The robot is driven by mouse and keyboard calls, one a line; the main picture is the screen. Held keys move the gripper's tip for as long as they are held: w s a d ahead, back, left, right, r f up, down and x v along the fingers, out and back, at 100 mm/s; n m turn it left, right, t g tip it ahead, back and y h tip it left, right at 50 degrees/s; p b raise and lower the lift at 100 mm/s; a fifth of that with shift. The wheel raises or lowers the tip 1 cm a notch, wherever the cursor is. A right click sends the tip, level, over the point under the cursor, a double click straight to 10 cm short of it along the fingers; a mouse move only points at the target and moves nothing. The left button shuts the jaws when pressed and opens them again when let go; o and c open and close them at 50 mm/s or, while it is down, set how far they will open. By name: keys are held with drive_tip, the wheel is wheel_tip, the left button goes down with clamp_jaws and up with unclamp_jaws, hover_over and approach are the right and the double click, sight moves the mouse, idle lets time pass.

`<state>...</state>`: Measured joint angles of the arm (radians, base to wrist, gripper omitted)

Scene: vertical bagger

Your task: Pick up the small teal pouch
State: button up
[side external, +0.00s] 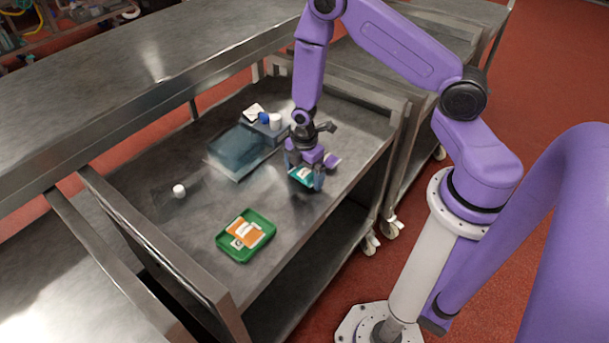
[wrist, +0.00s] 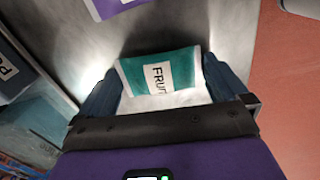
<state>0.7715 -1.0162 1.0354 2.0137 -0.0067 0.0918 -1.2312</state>
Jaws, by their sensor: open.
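The small teal pouch (wrist: 181,70) has a white label with dark letters and lies between my two open fingers in the wrist view. In the side external view the teal pouch (side external: 301,176) shows low between the fingers, over the right part of the metal cart top. My gripper (side external: 304,178) points down around it. In the wrist view my gripper (wrist: 160,85) has one dark finger on each side of the pouch. The left finger is very close to the pouch's edge; I cannot tell whether either finger touches it. Part of the pouch's near side is hidden.
A green tray (side external: 262,249) holds an orange pouch (side external: 246,230). A purple item (side external: 332,161) lies just beyond my gripper. The cart has raised edges.

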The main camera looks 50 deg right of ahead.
drive_tip(key=c, duration=0.8)
drive_tip(key=shift+r, duration=0.15)
